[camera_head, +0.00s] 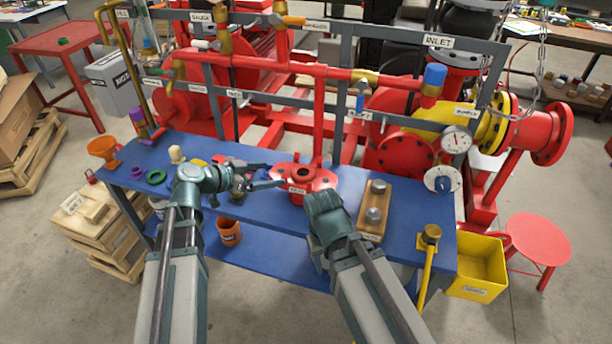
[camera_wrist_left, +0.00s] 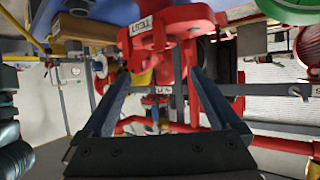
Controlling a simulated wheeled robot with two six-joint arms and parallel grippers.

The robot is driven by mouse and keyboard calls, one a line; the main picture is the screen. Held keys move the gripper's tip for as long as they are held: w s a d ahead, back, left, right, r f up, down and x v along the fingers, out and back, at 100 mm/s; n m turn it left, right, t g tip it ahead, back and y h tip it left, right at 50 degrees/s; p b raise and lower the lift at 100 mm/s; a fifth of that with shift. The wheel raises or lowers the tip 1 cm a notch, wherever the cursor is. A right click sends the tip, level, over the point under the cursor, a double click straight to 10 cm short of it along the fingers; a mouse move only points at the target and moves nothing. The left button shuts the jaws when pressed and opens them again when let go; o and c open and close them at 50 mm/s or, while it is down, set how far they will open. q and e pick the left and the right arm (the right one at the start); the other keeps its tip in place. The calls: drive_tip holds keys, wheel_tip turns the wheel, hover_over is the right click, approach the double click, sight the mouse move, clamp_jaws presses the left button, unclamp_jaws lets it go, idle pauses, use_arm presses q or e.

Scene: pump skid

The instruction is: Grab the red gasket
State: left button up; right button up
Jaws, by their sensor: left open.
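I cannot clearly pick out a separate red gasket. A red flanged piece (camera_head: 318,181) with a white label stands on the blue bench (camera_head: 255,207), with a dark round opening on top. The same red piece shows at the top of the left wrist view (camera_wrist_left: 185,18), label upside down. My left gripper (camera_head: 275,174) is open and empty just left of the red piece, its fingers pointing at it; in the left wrist view the fingertips (camera_wrist_left: 158,74) are wide apart. My right gripper (camera_head: 326,207) is in front of the red piece; its fingers are hidden.
A green ring (camera_head: 156,177), a purple ring (camera_head: 137,172) and an orange funnel (camera_head: 103,149) are at the bench's left end. A wooden block with metal bolts (camera_head: 372,212) lies right of the red piece. Red pipework (camera_head: 318,125) rises behind the bench. A yellow bin (camera_head: 478,265) stands at right.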

sight(302, 173)
use_arm(q)
drive_tip(key=shift+b+x, duration=1.15)
drive_tip(key=shift+x, duration=2.2)
drive_tip(key=shift+w+d+f+b, duration=0.2)
drive_tip(key=shift+f+b, duration=0.1)
drive_tip(key=b+x, duration=0.2)
drive_tip(key=x, duration=0.2)
drive_tip(key=shift+w+f, duration=0.2)
drive_tip(key=shift+f, duration=0.1)
drive_tip(key=shift+s, duration=0.1)
drive_tip(key=c, duration=1)
